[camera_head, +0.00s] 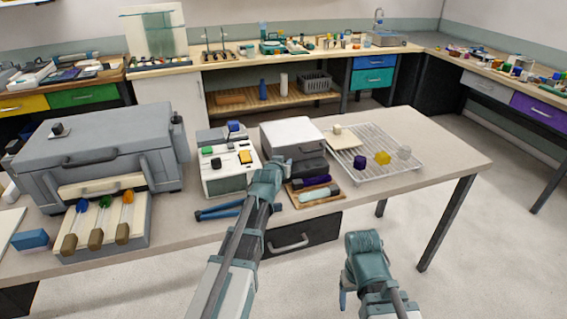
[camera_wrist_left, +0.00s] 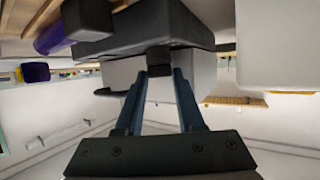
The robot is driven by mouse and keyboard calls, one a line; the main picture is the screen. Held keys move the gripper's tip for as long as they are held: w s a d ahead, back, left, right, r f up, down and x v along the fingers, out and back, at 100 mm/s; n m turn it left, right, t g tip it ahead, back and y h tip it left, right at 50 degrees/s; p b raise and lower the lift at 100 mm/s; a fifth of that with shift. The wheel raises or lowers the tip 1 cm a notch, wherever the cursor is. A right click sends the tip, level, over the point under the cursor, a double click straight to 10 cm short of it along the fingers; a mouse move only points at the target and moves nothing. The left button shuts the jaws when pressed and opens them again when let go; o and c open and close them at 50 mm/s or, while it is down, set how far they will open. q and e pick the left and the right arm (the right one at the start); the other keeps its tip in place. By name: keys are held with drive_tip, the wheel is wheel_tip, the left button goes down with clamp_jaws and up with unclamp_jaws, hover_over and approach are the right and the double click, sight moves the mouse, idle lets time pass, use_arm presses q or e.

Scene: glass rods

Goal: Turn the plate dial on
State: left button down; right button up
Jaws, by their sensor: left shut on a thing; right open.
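The plate (camera_head: 292,133) is a boxy device with a pale top and a dark grey base, near the middle of the table. In the left wrist view its dark body (camera_wrist_left: 140,28) fills the upper middle, with a small black dial (camera_wrist_left: 159,57) on its face. My left gripper (camera_wrist_left: 160,74) is shut on the dial, with one finger on each side. In the head view my left gripper (camera_head: 280,166) is at the device's front left corner and hides the dial. My right gripper (camera_head: 346,290) is open and empty, low in front of the table.
A white device (camera_head: 224,178) with coloured knobs stands left of my left arm. A tray (camera_head: 318,192) with dark and pale items lies just right of my left gripper. A wire rack (camera_head: 385,168) with coloured cubes stands further right. The floor on the right is clear.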

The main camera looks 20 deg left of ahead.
use_arm(q)
drive_tip(key=c, duration=0.5)
unclamp_jaws()
drive_tip(key=shift+d+n+g+y, duration=0.25)
drive_tip(key=shift+n+g+y, duration=0.05)
drive_tip(key=shift+n+y, duration=0.75)
